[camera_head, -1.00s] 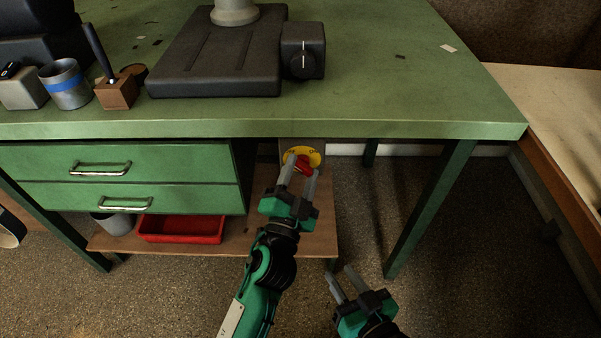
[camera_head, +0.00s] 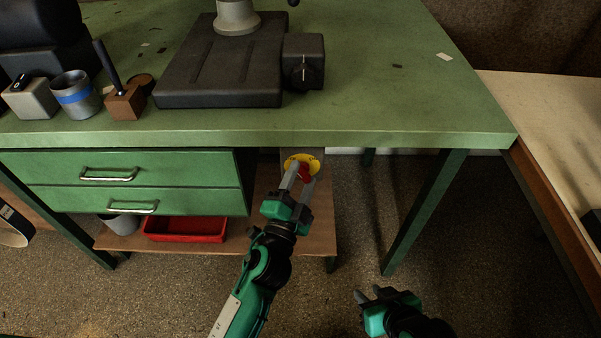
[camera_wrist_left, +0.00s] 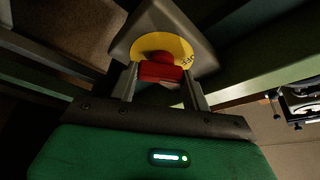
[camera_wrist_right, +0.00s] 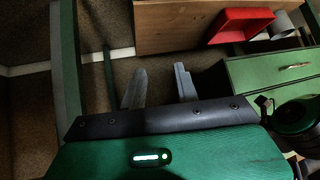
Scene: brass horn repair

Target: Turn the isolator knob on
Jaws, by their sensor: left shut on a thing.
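The isolator knob is red (camera_head: 306,174) on a round yellow plate (camera_head: 291,162), under the bench top and right of the drawers. In the left wrist view the red knob (camera_wrist_left: 160,71) sits between my fingers, in front of the yellow plate (camera_wrist_left: 205,60) on a grey box. My left gripper (camera_head: 298,178) is shut on the knob, one finger on each side. Part of the knob is hidden by the fingers in the head view. My right gripper (camera_head: 371,293) is low over the floor, away from the knob. Its fingers (camera_wrist_right: 160,85) are apart and empty.
The green bench top (camera_head: 400,110) overhangs the knob, with a front leg (camera_head: 425,210) to the right. Green drawers (camera_head: 130,180) are at left. A red tray (camera_head: 186,229) lies on the wooden lower shelf (camera_head: 262,240). Open floor lies around my right gripper.

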